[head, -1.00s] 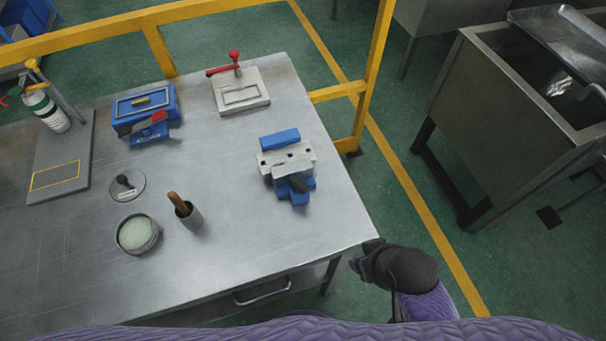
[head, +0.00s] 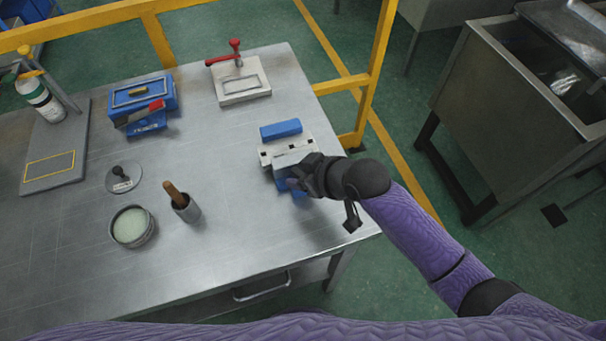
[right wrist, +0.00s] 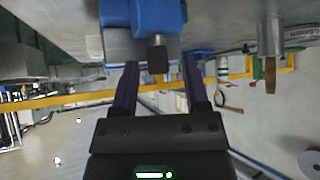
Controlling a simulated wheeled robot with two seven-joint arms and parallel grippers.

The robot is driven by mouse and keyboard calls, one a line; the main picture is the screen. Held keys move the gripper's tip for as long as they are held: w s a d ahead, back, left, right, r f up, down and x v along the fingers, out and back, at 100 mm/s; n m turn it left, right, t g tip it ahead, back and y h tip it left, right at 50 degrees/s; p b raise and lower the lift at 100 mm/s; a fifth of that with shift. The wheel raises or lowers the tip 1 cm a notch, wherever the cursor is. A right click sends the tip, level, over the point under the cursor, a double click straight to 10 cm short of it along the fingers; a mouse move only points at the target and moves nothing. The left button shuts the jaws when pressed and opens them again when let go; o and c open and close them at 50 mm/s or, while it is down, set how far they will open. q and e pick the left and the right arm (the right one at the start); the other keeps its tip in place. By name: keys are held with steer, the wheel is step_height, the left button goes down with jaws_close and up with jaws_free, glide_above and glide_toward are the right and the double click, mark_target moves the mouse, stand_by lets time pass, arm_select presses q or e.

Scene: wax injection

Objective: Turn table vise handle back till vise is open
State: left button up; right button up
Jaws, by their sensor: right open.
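The table vise (head: 284,148) stands near the right edge of the metal table, with blue ends and a silver-grey middle. My right gripper (head: 300,180) is at the vise's near right side and hides part of it, including the handle in the head view. In the right wrist view, the gripper (right wrist: 160,85) has its two fingers apart. The dark handle (right wrist: 158,54) shows between and just beyond the fingertips, below the vise's blue part (right wrist: 155,14). Nothing is held, and I cannot tell whether the fingers touch the handle. My left gripper is not in view.
A white plate with a red clamp (head: 240,88) and a blue box (head: 143,98) stand at the table's back. A cup with a wooden-handled tool (head: 186,209) and a round bowl (head: 131,226) stand left of the vise. A yellow rail (head: 372,75) runs behind the table.

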jaws_close()
stand_by(0.3)
